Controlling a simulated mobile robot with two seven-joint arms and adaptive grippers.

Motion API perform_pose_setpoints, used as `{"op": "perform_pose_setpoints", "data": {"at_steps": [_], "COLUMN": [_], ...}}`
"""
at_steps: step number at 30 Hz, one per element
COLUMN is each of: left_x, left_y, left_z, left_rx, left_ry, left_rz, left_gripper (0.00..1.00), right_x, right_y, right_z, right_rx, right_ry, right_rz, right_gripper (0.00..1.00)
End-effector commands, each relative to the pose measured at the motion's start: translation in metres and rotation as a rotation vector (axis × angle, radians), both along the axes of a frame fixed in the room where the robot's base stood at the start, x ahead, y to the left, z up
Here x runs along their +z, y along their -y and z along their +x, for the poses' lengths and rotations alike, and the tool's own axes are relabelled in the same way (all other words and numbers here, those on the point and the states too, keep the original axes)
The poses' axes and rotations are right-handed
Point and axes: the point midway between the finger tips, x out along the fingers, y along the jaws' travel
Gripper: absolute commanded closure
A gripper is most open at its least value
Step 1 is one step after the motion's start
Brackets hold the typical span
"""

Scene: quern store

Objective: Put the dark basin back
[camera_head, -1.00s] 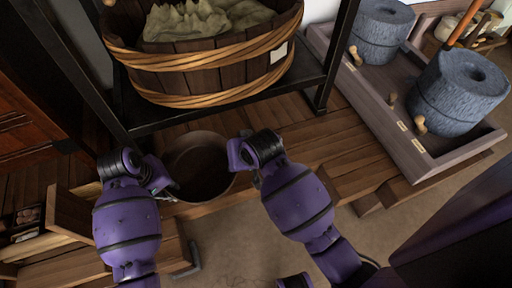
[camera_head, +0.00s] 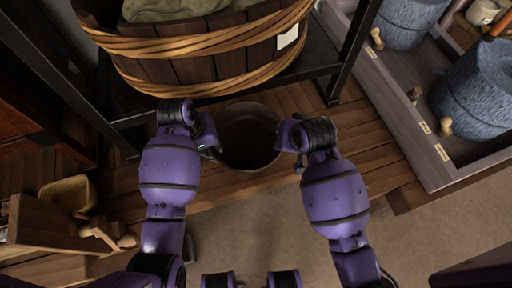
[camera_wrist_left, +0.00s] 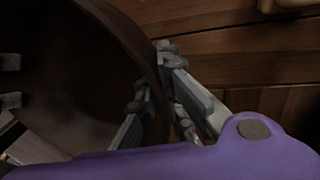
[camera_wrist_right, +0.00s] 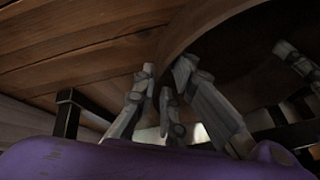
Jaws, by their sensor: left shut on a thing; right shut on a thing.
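The dark basin (camera_head: 248,140) is a round, dark brown open vessel, seen from above between my two arms in the head view. My left gripper (camera_head: 212,148) is shut on its left rim. In the left wrist view the fingers (camera_wrist_left: 155,82) straddle the curved wall of the basin (camera_wrist_left: 75,75). My right gripper (camera_head: 295,155) is shut on the opposite rim. In the right wrist view its fingers (camera_wrist_right: 162,82) are at the basin wall (camera_wrist_right: 230,35). The basin looks empty. Whether it touches the wooden slats below cannot be told.
A wooden tub (camera_head: 195,60) with rope-like hoops stands on a black-framed shelf (camera_head: 315,70) behind the basin. Slatted boards (camera_head: 370,145) lie below. A wooden tray (camera_head: 410,145) with blue-grey millstones (camera_head: 475,95) is at right. A small tan bowl (camera_head: 68,192) is at left.

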Motion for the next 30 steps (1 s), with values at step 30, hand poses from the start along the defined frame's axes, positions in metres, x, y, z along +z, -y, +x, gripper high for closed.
{"op": "perform_pose_setpoints", "data": {"at_steps": [30], "left_x": [-0.016], "left_y": [0.004], "left_z": [-0.003], "left_rx": [-0.006], "left_ry": [-0.009], "left_rz": [-0.007], "left_gripper": [1.0], "right_x": [-0.015], "right_y": [-0.006], "right_z": [-0.002], "right_rx": [0.007], "right_ry": [-0.006], "right_rz": [0.011], "right_gripper": [1.0]}}
